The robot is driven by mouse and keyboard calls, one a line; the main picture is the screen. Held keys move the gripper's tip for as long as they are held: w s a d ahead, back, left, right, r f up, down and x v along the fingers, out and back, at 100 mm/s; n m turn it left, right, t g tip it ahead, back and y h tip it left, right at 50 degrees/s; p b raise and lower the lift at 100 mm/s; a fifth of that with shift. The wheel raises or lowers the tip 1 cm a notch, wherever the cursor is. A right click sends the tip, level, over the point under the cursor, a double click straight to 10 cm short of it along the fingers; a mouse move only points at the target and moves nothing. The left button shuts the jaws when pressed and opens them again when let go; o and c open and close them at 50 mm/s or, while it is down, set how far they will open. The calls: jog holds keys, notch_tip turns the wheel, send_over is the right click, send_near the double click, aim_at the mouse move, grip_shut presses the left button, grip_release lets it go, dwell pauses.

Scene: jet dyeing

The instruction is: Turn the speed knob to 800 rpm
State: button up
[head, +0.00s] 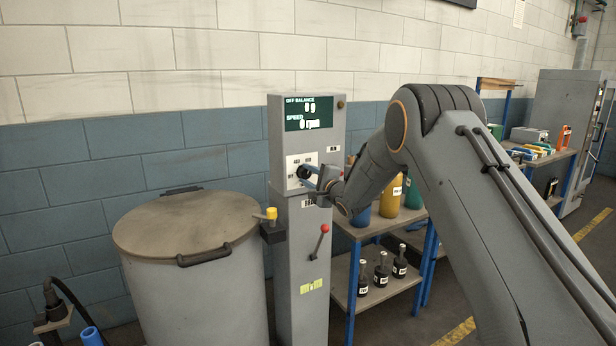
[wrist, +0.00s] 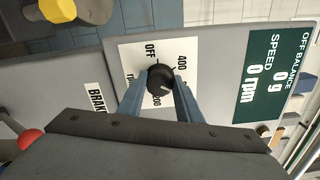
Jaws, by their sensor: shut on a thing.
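The black speed knob (wrist: 160,79) sits on a white dial plate (wrist: 130,52) on the grey control column (head: 283,150). My gripper (wrist: 160,84) is shut on the knob, one blue-grey finger on each side; in the head view my gripper (head: 309,176) reaches it from the right. In the wrist view the dial shows OFF and 400; other labels are partly hidden by the fingers. A small pale mark shows on the knob, but its exact setting is unclear. The display (head: 309,112) reads OFF BALANCE 0 g and SPEED 0 rpm.
A red-knobbed lever (head: 321,240) is below the dial, and a yellow knob (head: 271,213) is on the column's left side. A lidded drum (head: 190,228) stands left. A shelf (head: 375,297) with bottles stands right, behind my arm.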

jog(key=shift+w+d+r, duration=0.1)
dwell(0.3)
jog(key=o, duration=1)
jog(key=shift+o, duration=0.2)
jog(key=b+v, duration=0.1)
jog(key=v, duration=0.6)
jog(key=shift+s+d, duration=0.2)
jog(key=shift+s, duration=0.15)
